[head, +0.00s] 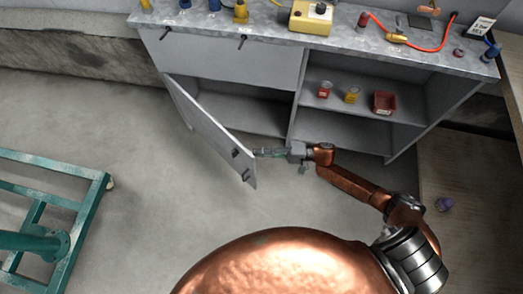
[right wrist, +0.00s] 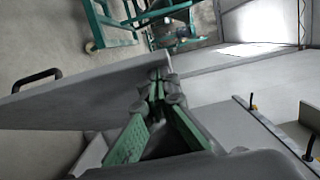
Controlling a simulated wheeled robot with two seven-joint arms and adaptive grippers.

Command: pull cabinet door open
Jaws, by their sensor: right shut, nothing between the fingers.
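The grey cabinet door (head: 212,128) is hinged at its left side and stands swung well open, angled out over the floor. Its dark handle (head: 246,175) is near the door's free edge, and it also shows in the right wrist view (right wrist: 37,80). My right gripper (head: 256,153) is at the inner side of the door, close to its free edge; its fingers are shut and empty. In the right wrist view the fingertips (right wrist: 158,76) are at or very near the door panel (right wrist: 85,100); whether they touch it I cannot tell. My left gripper is not in view.
The cabinet's left compartment (head: 240,108) is exposed. The right open shelf (head: 345,106) holds a red can, a yellow can and a red box. A green metal frame (head: 85,205) stands at the left, with clear floor between.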

